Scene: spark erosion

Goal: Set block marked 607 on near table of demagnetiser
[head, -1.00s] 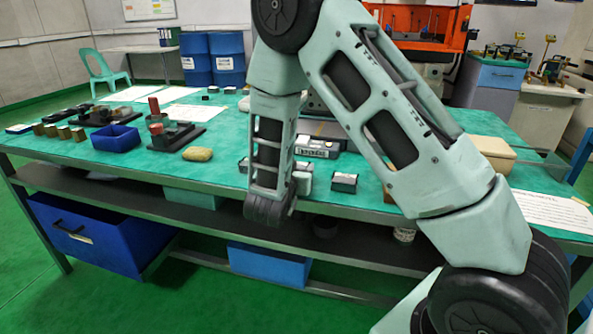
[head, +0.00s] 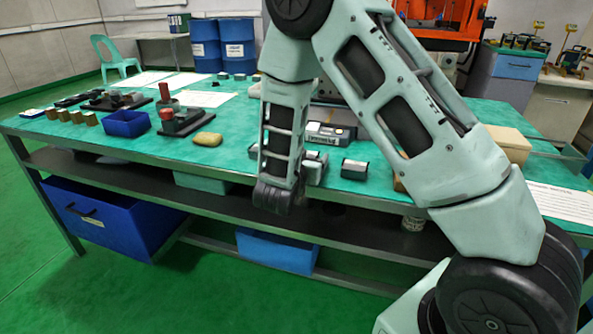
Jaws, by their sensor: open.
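Two small blocks sit near the table's front edge: a dark block with a pale front face (head: 354,169) and, left of it, a grey block (head: 316,166) partly hidden by my forearm. Their markings are too small to read, so I cannot tell which is 607. Behind them stands a low grey and dark device with a pale label (head: 331,133), possibly the demagnetiser. It is partly covered by my arm. My forearm hangs down in front of the table edge, ending in a dark wrist joint. No gripper fingers show.
A blue tray (head: 126,123), a dark fixture with a red part (head: 183,120) and several small blocks stand farther left. A beige box (head: 503,143) stands right.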

